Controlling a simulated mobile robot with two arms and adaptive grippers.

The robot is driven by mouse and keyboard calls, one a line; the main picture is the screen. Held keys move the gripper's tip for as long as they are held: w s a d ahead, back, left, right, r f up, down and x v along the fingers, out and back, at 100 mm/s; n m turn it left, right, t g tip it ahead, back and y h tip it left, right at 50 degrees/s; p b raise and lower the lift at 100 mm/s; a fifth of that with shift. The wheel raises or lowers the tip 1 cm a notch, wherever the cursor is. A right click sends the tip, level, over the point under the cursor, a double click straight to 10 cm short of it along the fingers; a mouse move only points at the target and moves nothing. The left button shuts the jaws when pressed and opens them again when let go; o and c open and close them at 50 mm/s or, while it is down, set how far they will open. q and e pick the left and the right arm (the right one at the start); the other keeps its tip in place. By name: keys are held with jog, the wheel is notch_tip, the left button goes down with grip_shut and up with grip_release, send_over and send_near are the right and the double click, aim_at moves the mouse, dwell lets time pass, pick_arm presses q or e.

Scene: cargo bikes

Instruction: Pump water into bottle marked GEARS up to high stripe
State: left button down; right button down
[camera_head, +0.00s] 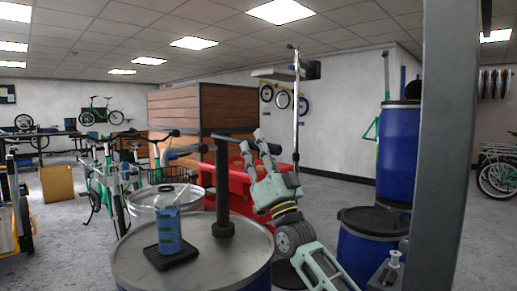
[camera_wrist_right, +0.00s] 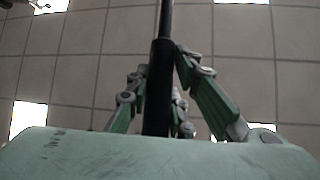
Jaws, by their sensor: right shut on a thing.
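A bottle (camera_head: 168,232) with blue and greenish bands stands upright on a black square pad (camera_head: 171,254) on top of a drum (camera_head: 215,268). Its marking is too small to read, and I cannot make out the water level clearly. A black pump (camera_head: 223,200) with a crossbar handle (camera_head: 234,137) rises from the drum top, right of the bottle. My right gripper (camera_head: 256,146) is at the right end of the handle. In the right wrist view, the fingers are closed around the handle's dark grip (camera_wrist_right: 159,85). My left gripper is out of view.
Blue barrels (camera_head: 398,155) stand at the right, behind a grey post (camera_head: 446,150). A red crate (camera_head: 242,188) and wooden boxes (camera_head: 215,105) are behind the drum. Bikes stand at the left.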

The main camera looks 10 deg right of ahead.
jog(key=shift+w+a+f, duration=0.1)
jog(key=shift+a+f, duration=0.05)
jog(key=shift+f, duration=0.3)
jog(key=c, duration=1.7)
grip_release()
jog(key=shift+o, duration=0.8)
jog(key=shift+r, duration=0.25)
jog(key=v, duration=1.2)
